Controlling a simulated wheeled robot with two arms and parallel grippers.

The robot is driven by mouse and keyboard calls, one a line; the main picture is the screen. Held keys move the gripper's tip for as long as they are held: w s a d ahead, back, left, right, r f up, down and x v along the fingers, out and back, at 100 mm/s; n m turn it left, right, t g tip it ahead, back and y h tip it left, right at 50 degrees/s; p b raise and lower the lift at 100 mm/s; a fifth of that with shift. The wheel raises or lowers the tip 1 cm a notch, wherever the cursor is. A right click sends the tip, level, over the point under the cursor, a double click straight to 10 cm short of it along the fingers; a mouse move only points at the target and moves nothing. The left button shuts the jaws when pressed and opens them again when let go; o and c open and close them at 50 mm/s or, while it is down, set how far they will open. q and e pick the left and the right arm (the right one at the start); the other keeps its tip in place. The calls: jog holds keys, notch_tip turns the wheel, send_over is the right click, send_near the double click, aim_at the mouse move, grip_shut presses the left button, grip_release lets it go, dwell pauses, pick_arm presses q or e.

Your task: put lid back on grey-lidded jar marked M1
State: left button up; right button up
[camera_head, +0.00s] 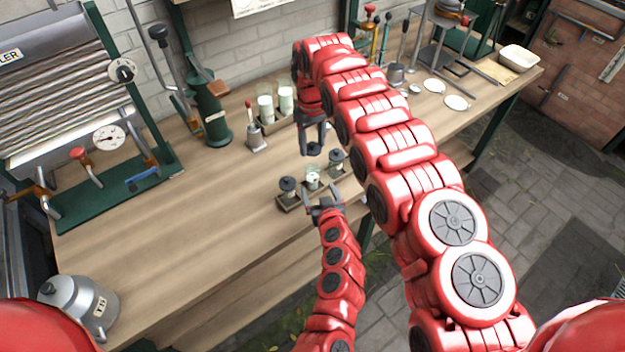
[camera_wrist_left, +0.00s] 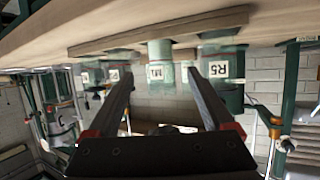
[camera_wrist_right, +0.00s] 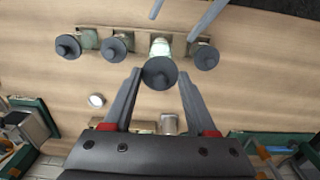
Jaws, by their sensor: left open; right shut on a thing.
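The open jar marked M1 (camera_wrist_left: 161,62) is pale green glass with whitish contents. It stands in a wooden tray (camera_wrist_left: 100,46), and in the head view the jar (camera_head: 313,179) shows uncovered between lidded jars. My right gripper (camera_head: 312,148) is shut on a dark grey knobbed lid (camera_wrist_right: 159,73), above the tray and apart from the jar. In the right wrist view the lid overlaps the near edge of the open jar (camera_wrist_right: 160,46). My left gripper (camera_head: 324,198) is open and low in front of the tray, its fingers pointing at M1 from either side in the left wrist view.
Behind are a holder with two white-filled glasses (camera_head: 266,108), a small metal pot (camera_head: 255,138) and a green cylinder machine (camera_head: 211,118). The bench's left middle is clear.

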aim_at(314, 182)
pick_arm(q)
jog(key=x, duration=0.6)
jog(key=shift+w+a+f, duration=0.1)
jog(key=shift+w+f, duration=0.1)
jog(key=shift+w, duration=0.15)
jog(key=shift+w+a+f, duration=0.25)
jog(key=shift+w, duration=0.2)
grip_shut()
